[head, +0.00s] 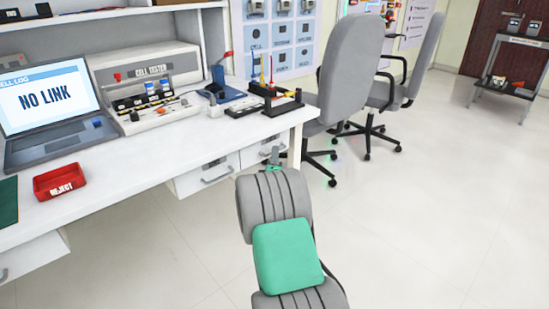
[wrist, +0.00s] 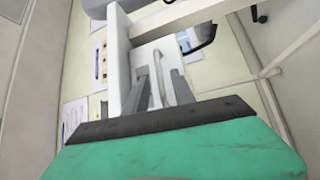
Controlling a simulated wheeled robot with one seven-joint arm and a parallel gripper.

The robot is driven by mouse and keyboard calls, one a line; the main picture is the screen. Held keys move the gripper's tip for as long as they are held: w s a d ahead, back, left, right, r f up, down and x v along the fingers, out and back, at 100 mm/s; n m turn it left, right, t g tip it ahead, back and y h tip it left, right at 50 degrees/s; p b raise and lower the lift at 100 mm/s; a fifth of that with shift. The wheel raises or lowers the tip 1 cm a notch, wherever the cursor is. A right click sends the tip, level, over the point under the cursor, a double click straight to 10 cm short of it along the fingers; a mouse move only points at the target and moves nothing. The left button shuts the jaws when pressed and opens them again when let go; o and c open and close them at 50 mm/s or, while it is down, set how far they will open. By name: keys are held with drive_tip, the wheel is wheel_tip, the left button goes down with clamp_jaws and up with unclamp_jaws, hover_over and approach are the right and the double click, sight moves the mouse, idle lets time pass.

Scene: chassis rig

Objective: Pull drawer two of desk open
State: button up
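The white desk (head: 120,170) has several drawers under its top. One drawer with a bar handle (head: 217,173) is left of my gripper in the head view, and another, the right-hand drawer (head: 250,156), is behind my gripper. Both look closed, and their labels are too small to read. My gripper (head: 272,157) is at the right-hand drawer's front, partly hidden by my arm. In the wrist view, the grey fingers of my gripper (wrist: 158,88) are apart, pointing at a white drawer front (wrist: 158,50). A pale bar handle shows between them; whether they touch it I cannot tell.
On the desk are a laptop (head: 50,115), a red reject bin (head: 59,181), a cell tester (head: 145,85) and a tool rack (head: 275,98). Grey chairs (head: 350,70) stand beyond the desk's right end. The floor (head: 430,220) to the right is clear.

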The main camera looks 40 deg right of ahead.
drive_tip(key=shift+w+d+r, duration=0.1)
drive_tip(key=shift+w+d, duration=0.35)
drive_tip(key=shift+c, duration=0.5)
clamp_jaws()
idle(0.6)
